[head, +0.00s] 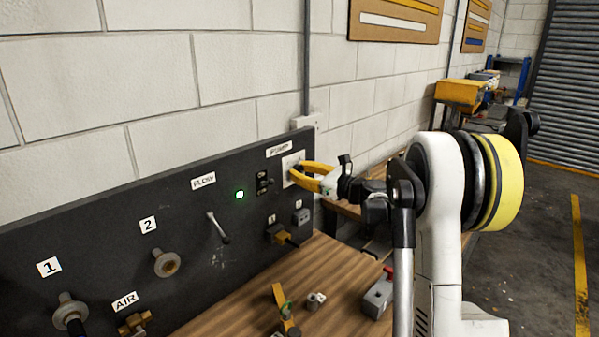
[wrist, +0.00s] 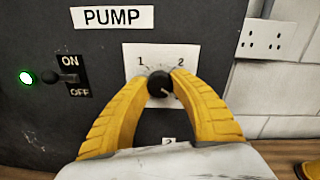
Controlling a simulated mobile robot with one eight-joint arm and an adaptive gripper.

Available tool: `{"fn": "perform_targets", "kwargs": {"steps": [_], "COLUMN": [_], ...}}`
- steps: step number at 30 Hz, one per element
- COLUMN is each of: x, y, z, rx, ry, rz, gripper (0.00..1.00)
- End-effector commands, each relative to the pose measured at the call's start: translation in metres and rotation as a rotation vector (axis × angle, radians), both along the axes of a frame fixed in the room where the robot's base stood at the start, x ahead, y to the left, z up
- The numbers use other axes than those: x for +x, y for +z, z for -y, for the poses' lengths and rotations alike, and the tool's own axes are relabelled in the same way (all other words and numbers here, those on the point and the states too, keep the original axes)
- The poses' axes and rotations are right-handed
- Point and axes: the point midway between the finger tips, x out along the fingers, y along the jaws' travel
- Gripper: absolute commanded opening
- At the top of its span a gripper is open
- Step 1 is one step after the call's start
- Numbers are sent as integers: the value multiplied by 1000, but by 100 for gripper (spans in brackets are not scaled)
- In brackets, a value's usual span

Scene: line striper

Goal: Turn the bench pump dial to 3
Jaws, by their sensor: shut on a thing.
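The pump dial (wrist: 160,85) is a small black knob on a white plate (wrist: 136,56) under the PUMP label (wrist: 112,17). The plate shows 1 at upper left and 2 at upper right; no 3 can be read on it, and my fingers cover its lower sides. The knob's pointer direction is hard to make out. My gripper (wrist: 161,77) has yellow fingers, shut on the knob from both sides. In the head view my gripper (head: 294,174) reaches the plate (head: 288,161) at the panel's right end, hiding the knob.
An ON/OFF toggle switch (wrist: 68,77) and a lit green lamp (wrist: 26,77) are left of the dial. The dark panel (head: 100,215) also carries a FLOW lever (head: 218,228) and several fittings. Loose parts, including a grey block (head: 378,297), lie on the wooden bench (head: 235,310).

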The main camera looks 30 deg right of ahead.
Motion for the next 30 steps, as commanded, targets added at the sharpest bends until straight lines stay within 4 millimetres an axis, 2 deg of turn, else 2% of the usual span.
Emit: {"fn": "perform_targets", "kwargs": {"steps": [12, 29, 30], "x": [0, 0, 0], "y": [1, 1, 1], "z": [0, 0, 0], "rx": [187, 216, 216], "ry": [-1, -1, -1], "rz": [-67, -76, -76], "gripper": [0, 0, 32]}}
